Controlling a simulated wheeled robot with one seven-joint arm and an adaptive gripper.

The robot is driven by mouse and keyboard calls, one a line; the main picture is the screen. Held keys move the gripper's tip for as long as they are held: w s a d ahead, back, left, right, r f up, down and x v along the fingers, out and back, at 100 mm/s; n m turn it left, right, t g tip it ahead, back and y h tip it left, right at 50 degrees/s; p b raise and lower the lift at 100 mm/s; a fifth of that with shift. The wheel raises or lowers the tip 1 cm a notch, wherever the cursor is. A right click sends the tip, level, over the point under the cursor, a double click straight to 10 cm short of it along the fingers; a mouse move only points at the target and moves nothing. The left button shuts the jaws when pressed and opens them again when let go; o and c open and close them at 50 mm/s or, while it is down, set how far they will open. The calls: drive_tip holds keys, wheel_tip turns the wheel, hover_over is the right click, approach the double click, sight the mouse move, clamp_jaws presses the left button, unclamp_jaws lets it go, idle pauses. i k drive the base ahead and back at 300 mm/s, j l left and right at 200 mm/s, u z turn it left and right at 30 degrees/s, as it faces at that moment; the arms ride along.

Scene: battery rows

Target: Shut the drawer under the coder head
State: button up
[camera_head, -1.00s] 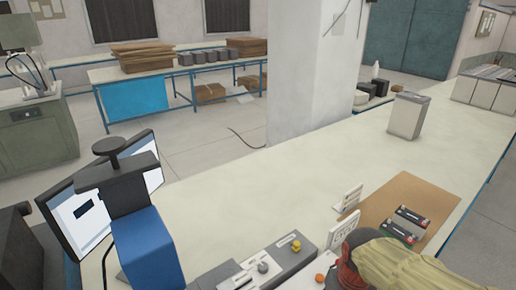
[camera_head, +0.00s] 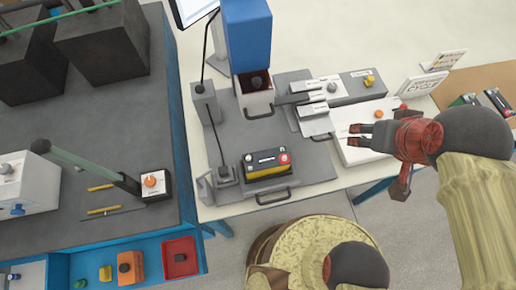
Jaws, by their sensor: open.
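The blue coder head (camera_head: 248,38) stands at the top middle. Directly below it an open-topped box (camera_head: 254,101), white in front with a dark red inside, juts out, and I take it for the drawer standing open. A dark knob (camera_head: 257,82) shows over its opening. A dark bar handle (camera_head: 260,115) lies at its front. My gripper (camera_head: 353,135) is open and empty, to the right of the drawer and apart from it, over the white box. Its fingers point left.
A battery (camera_head: 266,163) with a yellow band sits on the dark plate (camera_head: 310,172) in front of the drawer. Small grey units with handles (camera_head: 314,109) stand between drawer and gripper. A lever (camera_head: 97,165) and bins (camera_head: 180,257) are at left. Bare tabletop (camera_head: 330,30) lies behind.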

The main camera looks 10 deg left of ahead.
sight(282, 182)
drive_tip(key=k+j+u, duration=0.1)
drive_tip(key=u, duration=0.3)
drive_tip(key=k+j+u, duration=0.15)
drive_tip(key=u, duration=0.2)
drive_tip(key=k+j+u, duration=0.15)
drive_tip(key=j, duration=0.2)
drive_tip(key=k+j+u, duration=0.3)
drive_tip(key=j, duration=0.4)
drive_tip(key=k, duration=0.1)
